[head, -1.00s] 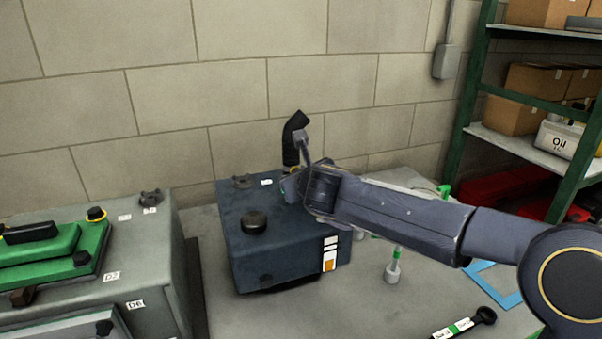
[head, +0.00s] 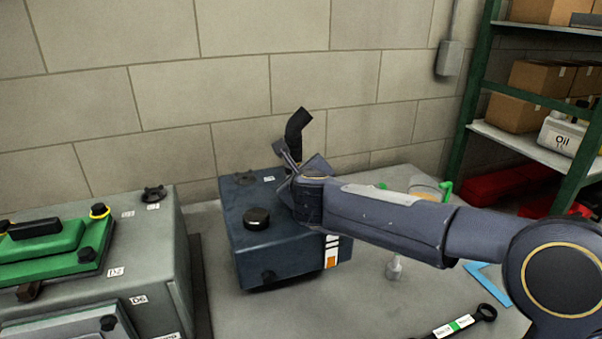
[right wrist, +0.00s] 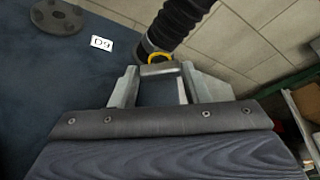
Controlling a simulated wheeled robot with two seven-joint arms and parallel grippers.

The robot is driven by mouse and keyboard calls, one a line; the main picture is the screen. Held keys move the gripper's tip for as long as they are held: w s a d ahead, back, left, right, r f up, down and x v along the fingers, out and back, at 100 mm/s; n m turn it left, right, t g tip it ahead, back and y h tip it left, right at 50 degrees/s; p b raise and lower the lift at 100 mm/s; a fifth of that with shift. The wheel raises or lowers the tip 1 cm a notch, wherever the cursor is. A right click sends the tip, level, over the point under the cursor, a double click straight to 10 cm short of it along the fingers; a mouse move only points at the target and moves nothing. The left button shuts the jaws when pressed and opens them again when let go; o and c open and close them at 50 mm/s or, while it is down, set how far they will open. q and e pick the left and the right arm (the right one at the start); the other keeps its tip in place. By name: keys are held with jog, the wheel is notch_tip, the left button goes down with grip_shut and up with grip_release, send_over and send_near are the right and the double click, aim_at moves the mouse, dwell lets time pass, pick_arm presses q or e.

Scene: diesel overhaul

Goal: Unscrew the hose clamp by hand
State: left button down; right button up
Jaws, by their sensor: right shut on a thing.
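The black hose (head: 298,128) rises from the back of the dark blue box (head: 250,215) and bends to the right at its top. The yellow hose clamp (right wrist: 160,56) is around the hose's lower end in the right wrist view; in the head view my gripper hides it. My right gripper (head: 288,158) is at the base of the hose. In the right wrist view, the right gripper (right wrist: 160,72) is shut on the hose clamp, with its tips at the near side of the yellow ring. The exact contact is hard to see. My left gripper is out of view.
A black round cap (head: 257,218) sits on the blue box, and a dark flange (right wrist: 58,17) is near the D9 label (right wrist: 102,43). A grey unit with a green cover (head: 50,255) stands left. A black-handled tool (head: 470,322) lies front right. The block wall is close behind.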

jog(key=o, duration=1)
